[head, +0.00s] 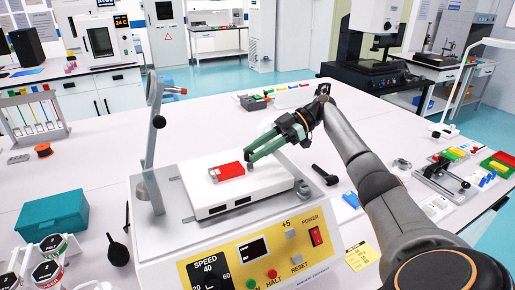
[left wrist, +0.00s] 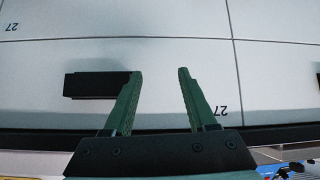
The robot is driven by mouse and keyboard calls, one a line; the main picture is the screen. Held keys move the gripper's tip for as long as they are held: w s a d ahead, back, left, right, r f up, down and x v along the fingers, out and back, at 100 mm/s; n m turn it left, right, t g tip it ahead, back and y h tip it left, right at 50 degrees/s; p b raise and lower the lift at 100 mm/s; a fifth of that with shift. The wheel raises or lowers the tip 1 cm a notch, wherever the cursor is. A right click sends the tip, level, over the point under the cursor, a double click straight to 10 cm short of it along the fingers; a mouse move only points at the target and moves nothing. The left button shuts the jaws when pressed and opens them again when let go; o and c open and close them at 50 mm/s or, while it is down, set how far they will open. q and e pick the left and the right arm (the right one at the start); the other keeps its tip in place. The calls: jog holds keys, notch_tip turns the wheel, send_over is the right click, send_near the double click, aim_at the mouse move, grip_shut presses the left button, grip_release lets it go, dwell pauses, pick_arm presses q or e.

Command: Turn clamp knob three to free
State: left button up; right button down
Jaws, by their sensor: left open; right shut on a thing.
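The insertion tester (head: 165,238) stands at the front of the table in the head view, with a white fixture block (head: 262,190) on top. A red block (head: 226,172) lies on the fixture. My right gripper (head: 249,158) has its green fingers shut just above the fixture, beside the red block; the small thing between them is hidden. A dark knob (head: 304,190) sits at the fixture's right side, and another (head: 158,121) on the metal post at left. I cannot read any knob numbers. My left gripper (left wrist: 158,72) is open and empty in the left wrist view.
A loose black-handled tool (head: 325,176) lies right of the tester. A teal box (head: 52,215) and labelled round containers (head: 50,270) stand at left. A small clamp rig (head: 442,180) stands at right. A black bar (left wrist: 98,85) lies on pale panels below my left gripper.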

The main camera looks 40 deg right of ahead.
pick_arm(q)
jog(key=shift+r+p, duration=0.45)
jog(key=shift+r, duration=0.15)
pick_arm(e)
jog(key=shift+w+n+g+y, duration=0.1)
jog(key=shift+n+g+y, duration=0.2)
jog(key=shift+n+g, duration=0.45)
pick_arm(q)
jog(key=shift+r, duration=0.15)
pick_arm(e)
jog(key=shift+f+n+g, duration=0.2)
jog(key=shift+n+g, duration=0.05)
jog(key=shift+g, duration=0.2)
jog(key=c, duration=0.5)
grip_release()
jog(key=shift+r, duration=0.1)
jog(key=shift+c, duration=0.2)
jog(key=shift+w+r, duration=0.1)
